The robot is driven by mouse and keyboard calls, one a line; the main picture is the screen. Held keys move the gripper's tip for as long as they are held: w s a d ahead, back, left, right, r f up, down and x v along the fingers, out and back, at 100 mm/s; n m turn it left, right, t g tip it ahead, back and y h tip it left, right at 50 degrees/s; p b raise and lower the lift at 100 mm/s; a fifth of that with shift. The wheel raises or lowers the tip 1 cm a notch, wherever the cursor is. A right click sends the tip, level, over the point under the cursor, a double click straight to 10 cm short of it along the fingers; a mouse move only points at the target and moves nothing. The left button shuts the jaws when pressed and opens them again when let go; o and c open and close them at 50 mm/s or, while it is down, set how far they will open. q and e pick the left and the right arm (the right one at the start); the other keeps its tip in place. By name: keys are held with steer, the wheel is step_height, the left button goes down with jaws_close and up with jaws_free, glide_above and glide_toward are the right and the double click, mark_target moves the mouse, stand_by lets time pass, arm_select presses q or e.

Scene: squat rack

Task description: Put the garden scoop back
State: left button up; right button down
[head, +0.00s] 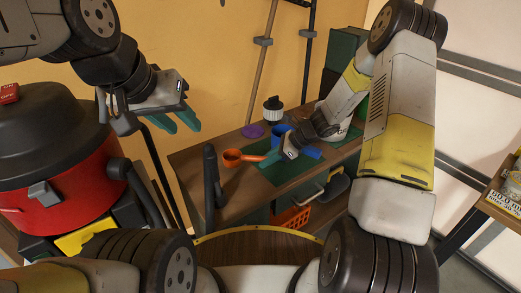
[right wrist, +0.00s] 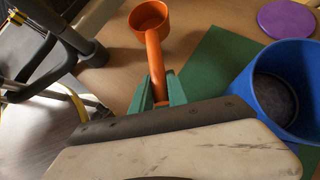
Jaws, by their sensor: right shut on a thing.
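The orange garden scoop (head: 231,157) has a round cup and a straight handle. My right gripper (head: 284,152) is shut on its handle above the bench. In the right wrist view the scoop (right wrist: 154,48) runs away from the green fingers (right wrist: 159,92), with its cup at the far end. A blue container (head: 279,132) is beside my right gripper, partly hidden by it; it also shows in the right wrist view (right wrist: 243,92), open at the top. My left gripper (head: 177,121) is open and empty in the air at the left, away from the bench.
A green mat (head: 272,174) lies on the wooden bench (head: 190,160). A purple disc (head: 253,131) and a white canister with a black lid (head: 273,112) are farther back. A red vacuum (head: 60,180) stands at left. An orange basket (head: 291,219) is below.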

steer(key=shift+w+a+f, duration=0.1)
steer(key=shift+w+a, duration=0.65)
steer(key=shift+w, duration=0.2)
steer(key=shift+w+a+f, duration=0.1)
steer(key=shift+w+f, duration=0.05)
steer(key=shift+f, duration=1.6)
steer(key=c, duration=1.3)
jaws_free()
steer(key=shift+f, duration=0.15)
